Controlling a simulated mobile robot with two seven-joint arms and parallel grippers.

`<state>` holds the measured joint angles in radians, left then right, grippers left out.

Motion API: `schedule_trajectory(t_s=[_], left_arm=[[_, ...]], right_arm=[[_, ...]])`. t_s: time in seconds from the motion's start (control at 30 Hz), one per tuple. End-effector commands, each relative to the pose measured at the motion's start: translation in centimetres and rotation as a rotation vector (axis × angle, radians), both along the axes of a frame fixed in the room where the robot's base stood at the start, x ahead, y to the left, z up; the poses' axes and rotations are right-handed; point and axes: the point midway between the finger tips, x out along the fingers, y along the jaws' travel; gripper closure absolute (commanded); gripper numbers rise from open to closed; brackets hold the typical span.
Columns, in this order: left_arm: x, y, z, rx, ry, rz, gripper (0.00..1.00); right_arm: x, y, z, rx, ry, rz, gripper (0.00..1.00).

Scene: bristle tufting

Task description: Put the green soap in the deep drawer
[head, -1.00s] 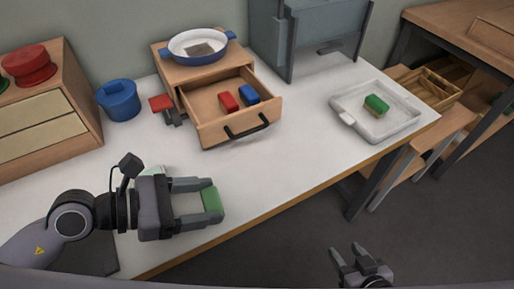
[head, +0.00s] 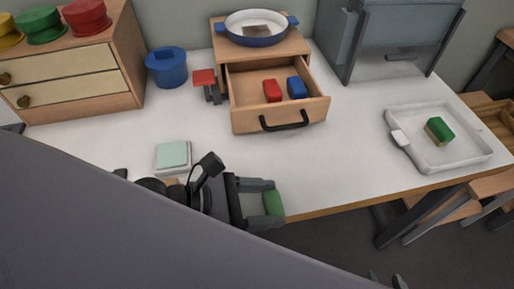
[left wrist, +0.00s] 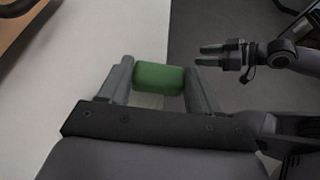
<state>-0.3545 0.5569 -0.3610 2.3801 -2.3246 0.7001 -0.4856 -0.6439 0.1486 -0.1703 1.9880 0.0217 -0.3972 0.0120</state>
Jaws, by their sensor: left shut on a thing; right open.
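My left gripper (head: 264,202) is shut on a green block (head: 273,203), which I take for the green soap. It is held near the table's front edge; the left wrist view also shows the green block (left wrist: 158,78) between the fingers, with a paler strip under it. An open wooden drawer (head: 280,118) with a black handle stands behind it, holding a red block (head: 272,91) and a blue block (head: 297,88). My right gripper (left wrist: 222,56) is open and empty in the left wrist view, beyond the table's edge. In the head view only a tip shows at the bottom.
A white tray (head: 473,160) at right holds another green block with a tan side (head: 439,130). A pale green square (head: 173,155) lies left of my gripper. A blue pot (head: 166,68) and a red-topped item (head: 204,77) stand left of the drawer. White table is clear before the drawer.

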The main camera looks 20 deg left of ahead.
Motion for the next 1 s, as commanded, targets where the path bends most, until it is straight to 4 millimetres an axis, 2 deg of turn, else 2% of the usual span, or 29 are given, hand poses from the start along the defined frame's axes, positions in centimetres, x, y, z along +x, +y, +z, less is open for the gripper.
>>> schedule_trajectory(t_s=[0.1, 0.3, 0.57, 0.77, 0.83, 1.0], left_arm=[[2.8, 1.9, 0.0, 0.005, -0.006, 0.002, 0.67], [6.2, 4.2, 0.0, 0.001, -0.002, 0.001, 0.67], [8.2, 5.5, 0.0, 0.001, -0.001, 0.001, 0.67], [10.9, 7.4, 0.0, -0.001, -0.002, 0.002, 0.67], [10.5, 7.1, -1.2, -0.003, 0.004, -0.001, 0.67], [10.6, 7.1, -1.5, -0.002, -0.001, -0.001, 0.67]], right_arm=[[0.0, 0.0, -0.2, 0.001, 0.000, 0.000, 0.49], [0.0, 0.1, -0.4, 0.004, 0.003, -0.001, 0.49], [0.1, 0.3, -0.5, 0.009, 0.003, -0.002, 0.49], [0.1, 0.3, -0.8, 0.012, 0.006, -0.003, 0.49], [0.1, 0.4, -0.9, 0.013, 0.006, -0.003, 0.49], [0.1, 0.4, -0.8, 0.014, 0.005, -0.002, 0.49]])
